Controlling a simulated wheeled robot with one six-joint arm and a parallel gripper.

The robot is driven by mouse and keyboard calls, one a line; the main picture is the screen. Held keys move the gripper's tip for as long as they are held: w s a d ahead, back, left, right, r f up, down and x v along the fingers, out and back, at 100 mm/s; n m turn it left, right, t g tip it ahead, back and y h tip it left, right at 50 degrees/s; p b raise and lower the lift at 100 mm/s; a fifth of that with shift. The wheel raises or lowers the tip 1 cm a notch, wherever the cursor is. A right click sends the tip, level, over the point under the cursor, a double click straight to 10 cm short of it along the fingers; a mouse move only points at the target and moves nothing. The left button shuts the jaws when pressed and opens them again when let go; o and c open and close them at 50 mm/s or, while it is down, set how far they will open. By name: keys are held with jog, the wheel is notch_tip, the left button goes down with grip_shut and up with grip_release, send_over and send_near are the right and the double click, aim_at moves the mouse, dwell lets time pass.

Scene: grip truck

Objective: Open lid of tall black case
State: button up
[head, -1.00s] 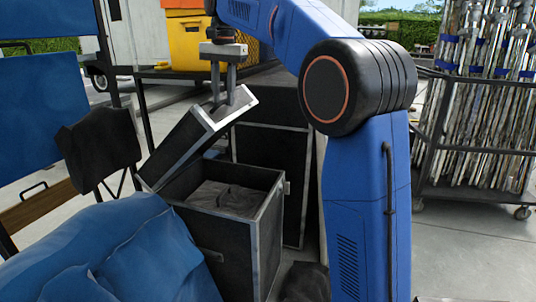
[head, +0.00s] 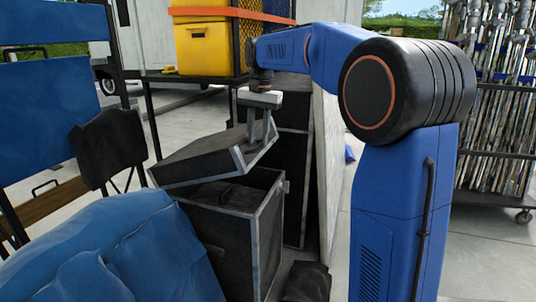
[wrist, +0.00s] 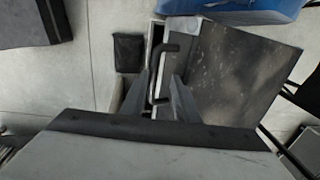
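The tall black case (head: 230,240) stands in the middle of the head view, with grey metal edges and dark contents showing inside. Its lid (head: 205,158) is tilted, raised clear of the rim on the right and lower on the left. In the wrist view the lid's dark top (wrist: 230,75) fills the right, with a black bar handle (wrist: 171,47) on its edge. My gripper (head: 258,138) is at the lid's raised right edge. In the wrist view its two fingers (wrist: 157,85) stand apart on either side of the handle; whether they touch it is unclear.
Another black case (head: 293,170) stands behind. Blue cloth (head: 110,250) lies close at the left front, beside a blue chair (head: 50,105). A yellow bin (head: 205,45) sits on a table behind. A pole rack (head: 500,120) stands right; floor before it is clear.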

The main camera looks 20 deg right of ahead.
notch_tip(320, 180, down, 6)
jog(key=s+d, duration=0.2)
jog(key=shift+d+r, duration=0.15)
jog(key=shift+r, duration=0.1)
notch_tip(320, 180, up, 20)
dwell(3.1)
dwell(0.5)
